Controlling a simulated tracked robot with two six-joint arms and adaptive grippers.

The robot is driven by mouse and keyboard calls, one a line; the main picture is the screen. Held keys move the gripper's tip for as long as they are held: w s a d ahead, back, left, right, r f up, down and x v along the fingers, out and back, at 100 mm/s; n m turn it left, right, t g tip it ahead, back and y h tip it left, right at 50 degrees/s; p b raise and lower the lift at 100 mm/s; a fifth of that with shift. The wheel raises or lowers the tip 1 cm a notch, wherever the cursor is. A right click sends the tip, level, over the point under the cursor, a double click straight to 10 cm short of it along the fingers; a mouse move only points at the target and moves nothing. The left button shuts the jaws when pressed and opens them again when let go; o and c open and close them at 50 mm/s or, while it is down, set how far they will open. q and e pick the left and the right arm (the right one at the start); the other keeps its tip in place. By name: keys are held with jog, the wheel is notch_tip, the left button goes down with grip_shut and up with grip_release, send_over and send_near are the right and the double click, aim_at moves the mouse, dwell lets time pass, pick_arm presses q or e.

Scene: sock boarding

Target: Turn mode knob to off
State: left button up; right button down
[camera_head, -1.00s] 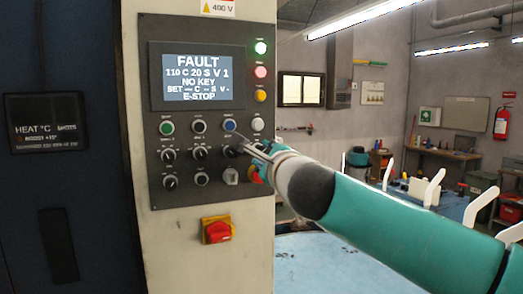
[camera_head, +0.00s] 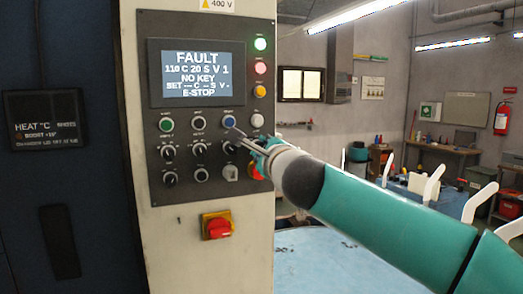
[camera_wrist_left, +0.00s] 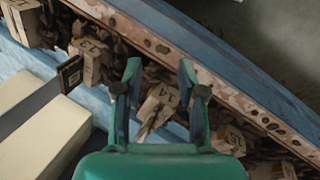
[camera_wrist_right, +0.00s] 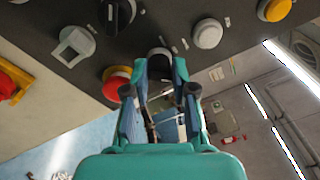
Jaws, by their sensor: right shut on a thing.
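The control panel (camera_head: 150,110) is on the cream cabinet in the head view. Its display (camera_head: 196,72) reads FAULT, NO KEY and E-STOP. My right gripper (camera_head: 246,143) reaches the right end of the panel's middle knob row, hiding the knob there. In the right wrist view a dark knob (camera_wrist_right: 159,60) sits between the fingertips of my right gripper (camera_wrist_right: 160,76), which is shut on it. Its label and pointer are not readable. My left gripper (camera_wrist_left: 158,76) is open and empty in the left wrist view, with its fingers apart.
The red emergency-stop button (camera_wrist_right: 117,82) is close beside my right gripper. A grey key switch (camera_wrist_right: 73,46), a white button (camera_wrist_right: 207,33) and an orange lamp (camera_wrist_right: 273,9) surround it. A red switch (camera_head: 217,227) is below the panel. Numbered blocks (camera_wrist_left: 160,103) lie below my left gripper.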

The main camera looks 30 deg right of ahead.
jog(key=shift+a+f+n, duration=0.1)
jog(key=shift+f+n, duration=0.05)
jog(key=shift+n, duration=0.15)
jog(key=shift+f+n+t+p, duration=0.15)
jog(key=shift+n+p, duration=0.85)
jog(key=shift+n, duration=1.1)
jog(key=shift+f+n+t+p, duration=0.1)
jog(key=shift+n+t+p, duration=0.15)
jog(key=shift+n+p, duration=1.3)
jog(key=shift+w+n+b, duration=0.1)
jog(key=shift+n+b, duration=0.45)
jog(key=shift+n, duration=0.1)
jog(key=c, duration=1.2)
grip_release()
jog(key=shift+c, duration=0.2)
jog(key=shift+r, duration=0.2)
